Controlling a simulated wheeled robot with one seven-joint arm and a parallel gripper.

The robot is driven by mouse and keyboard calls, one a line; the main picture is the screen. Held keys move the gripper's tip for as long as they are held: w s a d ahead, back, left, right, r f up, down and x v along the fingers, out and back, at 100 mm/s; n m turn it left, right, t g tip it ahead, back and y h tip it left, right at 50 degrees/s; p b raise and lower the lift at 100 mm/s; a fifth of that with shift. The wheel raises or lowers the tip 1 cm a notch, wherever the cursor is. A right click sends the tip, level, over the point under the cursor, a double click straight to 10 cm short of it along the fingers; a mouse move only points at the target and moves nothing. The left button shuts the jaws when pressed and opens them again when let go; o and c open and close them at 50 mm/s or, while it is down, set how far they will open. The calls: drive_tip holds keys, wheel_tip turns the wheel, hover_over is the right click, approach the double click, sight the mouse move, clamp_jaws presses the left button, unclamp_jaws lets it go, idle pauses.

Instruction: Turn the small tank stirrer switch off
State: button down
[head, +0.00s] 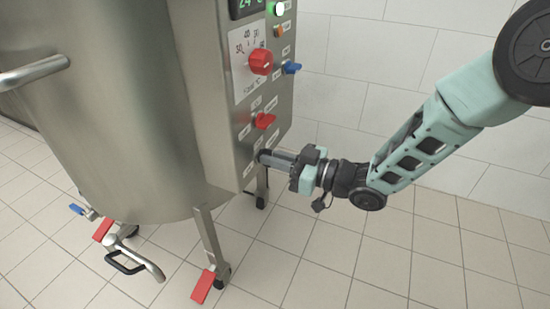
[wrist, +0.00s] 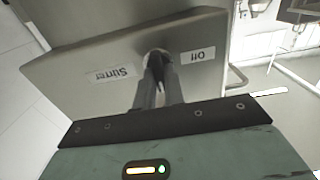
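The stirrer switch sits low on the tank's steel control panel (head: 233,158), and my fingertips hide most of it. In the wrist view its round light-coloured mount (wrist: 157,53) shows between the labels "Stirrer" (wrist: 112,73) and "Off" (wrist: 199,56). My gripper (head: 266,156) reaches the lower panel from the right, its fingers pointing at the switch. In the wrist view my gripper (wrist: 157,64) has its two fingers close together, with dark tips at the switch. I see nothing clearly held between them. Whether the tips touch the switch, and which way it is turned, I cannot tell.
The steel tank (head: 110,110) stands left on legs, with a valve handle (head: 140,258) below. The tiled floor right is clear.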

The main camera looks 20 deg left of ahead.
drive_tip(key=shift+n, duration=0.3)
drive_tip(key=shift+s+f+n+b, duration=0.15)
drive_tip(key=shift+n+b, duration=1.55)
drive_tip(key=shift+n, duration=1.15)
drive_tip(key=shift+f+n+b, duration=0.1)
drive_tip(key=shift+n+b, duration=1.65)
drive_tip(key=shift+n, duration=1.05)
drive_tip(key=shift+s+f+n+b, duration=0.15)
drive_tip(key=shift+n+b, duration=1.55)
drive_tip(key=shift+n, duration=1.15)
drive_tip(key=shift+w, duration=0.1)
drive_tip(key=c, duration=1.5)
unclamp_jaws()
drive_tip(key=shift+r, duration=0.1)
